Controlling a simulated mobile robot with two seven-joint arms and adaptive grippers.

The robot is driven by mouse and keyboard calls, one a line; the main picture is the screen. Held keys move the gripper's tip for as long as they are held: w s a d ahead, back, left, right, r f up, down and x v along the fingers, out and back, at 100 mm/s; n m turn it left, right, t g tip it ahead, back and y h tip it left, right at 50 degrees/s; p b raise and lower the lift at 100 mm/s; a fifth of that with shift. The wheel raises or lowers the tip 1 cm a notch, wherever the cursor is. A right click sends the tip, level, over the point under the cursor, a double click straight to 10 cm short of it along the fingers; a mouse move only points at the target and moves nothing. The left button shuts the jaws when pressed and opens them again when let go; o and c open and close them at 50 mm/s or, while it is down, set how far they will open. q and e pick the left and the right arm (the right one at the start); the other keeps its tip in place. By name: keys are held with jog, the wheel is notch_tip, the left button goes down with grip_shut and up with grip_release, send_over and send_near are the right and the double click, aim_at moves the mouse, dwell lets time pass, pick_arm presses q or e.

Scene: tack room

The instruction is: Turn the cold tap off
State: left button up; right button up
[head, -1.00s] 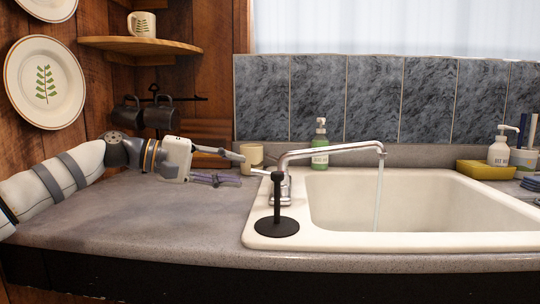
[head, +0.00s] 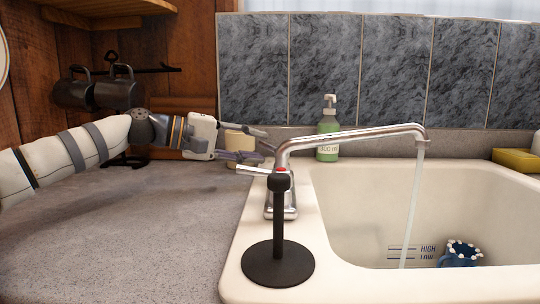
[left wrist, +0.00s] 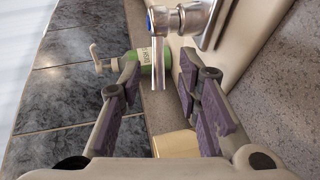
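The chrome tap (head: 350,136) stands at the sink's left rim, and water runs from its spout into the basin. A lever (head: 255,171) by a red mark points left on its near side. In the left wrist view a blue-marked cold tap (left wrist: 151,20) has a thin chrome lever (left wrist: 160,60) pointing between my fingers. My left gripper (head: 264,147) is open behind the red-marked lever, at the tap's far side; it also shows in the left wrist view (left wrist: 160,78). The cold lever lies between the fingers, with no clear contact. My right gripper is out of view.
A black stand with an upright rod (head: 279,262) is in front of the tap. A green soap bottle (head: 328,140) and beige cup (head: 239,142) stand behind. A blue mug (head: 459,257) is in the sink (head: 350,215). The left counter (head: 130,240) is clear.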

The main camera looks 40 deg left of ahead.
aim_at(266, 145)
pick_arm(q)
jog(key=x, duration=0.3)
jog(key=shift+w+d, duration=0.2)
jog(key=shift+w, duration=0.1)
grip_shut()
jog(key=shift+d+r, duration=0.1)
